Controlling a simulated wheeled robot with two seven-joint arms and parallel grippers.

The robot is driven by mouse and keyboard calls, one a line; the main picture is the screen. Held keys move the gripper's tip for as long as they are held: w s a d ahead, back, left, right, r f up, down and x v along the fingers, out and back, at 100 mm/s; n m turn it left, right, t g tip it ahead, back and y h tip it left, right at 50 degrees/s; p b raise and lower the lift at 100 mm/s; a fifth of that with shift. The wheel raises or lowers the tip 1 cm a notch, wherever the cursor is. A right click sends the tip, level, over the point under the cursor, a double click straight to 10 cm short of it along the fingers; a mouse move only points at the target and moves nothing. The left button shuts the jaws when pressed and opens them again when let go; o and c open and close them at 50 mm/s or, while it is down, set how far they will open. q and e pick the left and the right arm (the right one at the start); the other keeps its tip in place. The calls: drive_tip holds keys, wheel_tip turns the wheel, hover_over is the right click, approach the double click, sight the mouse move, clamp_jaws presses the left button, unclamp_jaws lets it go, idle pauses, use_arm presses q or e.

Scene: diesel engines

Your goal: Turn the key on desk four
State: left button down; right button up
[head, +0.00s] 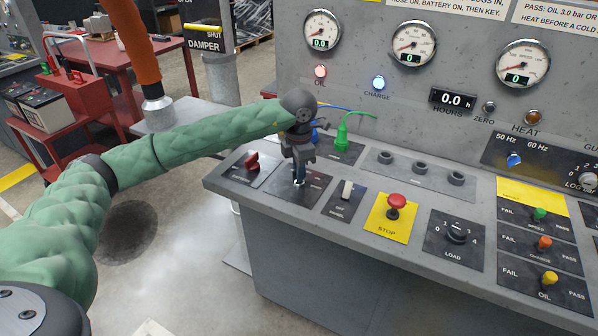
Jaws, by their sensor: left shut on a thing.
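A grey control desk (330,225) with a sloped panel fills the right side of the head view. My left gripper (298,172) points down at a dark plate (283,190) near the desk's left end. It is shut on the key, which is mostly hidden between the fingers. A small bright metal part (298,184) shows just below the fingertips. Which way the key is turned cannot be told. No desk number is readable. My right gripper is not in view.
Close around the gripper are a red switch (252,162), a white-tipped lever (347,190), a green plug (342,135) and a red stop button (396,202). Gauges and lit red oil (320,72) and blue charge (379,82) lamps are above. A red battery cart (75,90) stands left.

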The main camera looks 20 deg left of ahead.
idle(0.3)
use_arm(q)
drive_tip(key=c, duration=1.5)
unclamp_jaws()
